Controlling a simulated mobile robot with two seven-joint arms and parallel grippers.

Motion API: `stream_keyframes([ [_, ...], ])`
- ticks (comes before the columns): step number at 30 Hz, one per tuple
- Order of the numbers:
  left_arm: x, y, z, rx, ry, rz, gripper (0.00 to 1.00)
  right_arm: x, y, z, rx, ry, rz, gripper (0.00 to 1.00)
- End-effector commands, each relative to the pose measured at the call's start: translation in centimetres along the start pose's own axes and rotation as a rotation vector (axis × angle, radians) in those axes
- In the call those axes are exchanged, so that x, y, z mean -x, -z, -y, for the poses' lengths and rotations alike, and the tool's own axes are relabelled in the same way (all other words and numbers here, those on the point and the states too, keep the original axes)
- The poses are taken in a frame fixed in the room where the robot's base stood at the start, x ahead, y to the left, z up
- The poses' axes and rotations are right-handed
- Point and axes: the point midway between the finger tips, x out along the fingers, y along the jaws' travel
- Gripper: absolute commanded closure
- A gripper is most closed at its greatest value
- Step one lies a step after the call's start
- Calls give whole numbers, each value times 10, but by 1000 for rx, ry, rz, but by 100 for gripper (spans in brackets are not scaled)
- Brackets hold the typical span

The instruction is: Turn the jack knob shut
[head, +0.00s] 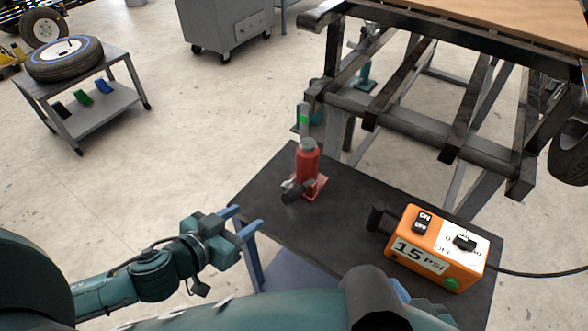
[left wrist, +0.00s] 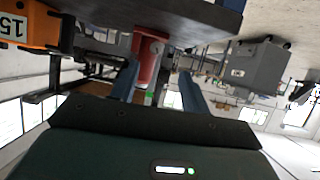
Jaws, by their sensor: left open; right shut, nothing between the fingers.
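The red bottle jack (head: 307,160) stands upright on the dark table (head: 345,225). A dark and grey knob-like part (head: 291,189) sticks out low on its near left side. My left gripper (head: 243,219) is open and empty, left of and nearer than the jack, its fingers apart from it. In the left wrist view the red jack (left wrist: 147,62) shows beyond and between the open fingers (left wrist: 158,78), with a small round grey part (left wrist: 157,47) facing the camera. My right gripper (head: 402,290) is shut and empty at the bottom, mostly hidden by my arm.
An orange pump box (head: 430,250) with switches and a cable sits at the table's right. A dark trailer frame (head: 400,110) stands behind the table. A tyre cart (head: 85,95) and grey cabinet (head: 225,25) stand farther back. Floor left of the table is clear.

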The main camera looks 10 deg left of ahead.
Motion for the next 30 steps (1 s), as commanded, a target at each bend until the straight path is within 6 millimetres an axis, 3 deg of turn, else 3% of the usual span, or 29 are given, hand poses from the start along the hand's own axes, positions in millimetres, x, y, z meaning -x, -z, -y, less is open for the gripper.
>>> stream_keyframes([
  [4,14,4,-4,-10,9,-23,54,0,2,1,-5,3,11,100],
  [10,2,6,-4,-12,12,-31,54,-1,1,1,-5,3,14,100],
  [30,-107,8,-3,-14,10,-28,54,0,2,1,2,1,15,100],
])
